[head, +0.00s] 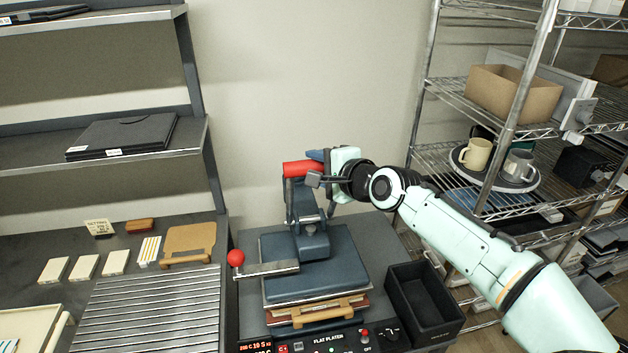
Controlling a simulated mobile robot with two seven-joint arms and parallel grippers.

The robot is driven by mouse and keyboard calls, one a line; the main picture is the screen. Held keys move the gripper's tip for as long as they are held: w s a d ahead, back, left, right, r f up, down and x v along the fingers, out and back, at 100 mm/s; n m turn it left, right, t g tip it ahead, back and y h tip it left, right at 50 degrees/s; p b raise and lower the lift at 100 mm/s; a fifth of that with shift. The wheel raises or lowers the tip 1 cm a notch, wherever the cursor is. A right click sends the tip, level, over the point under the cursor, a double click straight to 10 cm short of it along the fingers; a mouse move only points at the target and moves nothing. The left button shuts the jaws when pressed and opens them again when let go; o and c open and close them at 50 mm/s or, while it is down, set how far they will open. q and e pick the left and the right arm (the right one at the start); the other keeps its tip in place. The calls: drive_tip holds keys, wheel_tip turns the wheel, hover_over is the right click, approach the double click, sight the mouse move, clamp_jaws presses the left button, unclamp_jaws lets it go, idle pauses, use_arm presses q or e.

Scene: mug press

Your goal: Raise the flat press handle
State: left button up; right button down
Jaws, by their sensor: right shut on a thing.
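The flat press (325,262) stands on the bench in the middle, a dark blue-grey upper plate on a post. Its handle (298,168) has a red grip and stands high, above and behind the plate. My right gripper (317,168) is shut on the handle at the right end of the red grip, which it partly hides. A layered stack with a tan wooden-looking handle (330,313) lies under the upper plate. A swing lever with a red ball (236,258) sticks out at the plate's left. My left gripper does not show.
An empty black bin (424,302) stands right of the press. A ribbed metal rack (150,312) and pale blocks (85,266) lie on the left. A wire shelf (480,95) with mugs on a round tray (495,168) stands right, behind my arm.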

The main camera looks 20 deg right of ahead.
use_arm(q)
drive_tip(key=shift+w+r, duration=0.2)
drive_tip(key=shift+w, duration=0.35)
use_arm(e)
drive_tip(key=shift+w+d+r, duration=0.1)
drive_tip(key=shift+w+r, duration=0.1)
drive_tip(key=shift+w, duration=0.25)
drive_tip(key=shift+w+d+r, duration=0.1)
drive_tip(key=shift+w+r, duration=0.05)
drive_tip(key=shift+w, duration=0.25)
drive_tip(key=c, duration=1)
unclamp_jaws()
drive_tip(key=shift+o, duration=1.2)
drive_tip(key=shift+w, duration=0.1)
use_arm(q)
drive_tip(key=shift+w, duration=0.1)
use_arm(e)
drive_tip(key=shift+w, duration=0.1)
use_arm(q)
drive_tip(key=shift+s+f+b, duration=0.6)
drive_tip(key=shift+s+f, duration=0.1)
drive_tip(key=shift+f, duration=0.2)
use_arm(e)
drive_tip(key=v, duration=1.3)
drive_tip(key=shift+s, duration=0.2)
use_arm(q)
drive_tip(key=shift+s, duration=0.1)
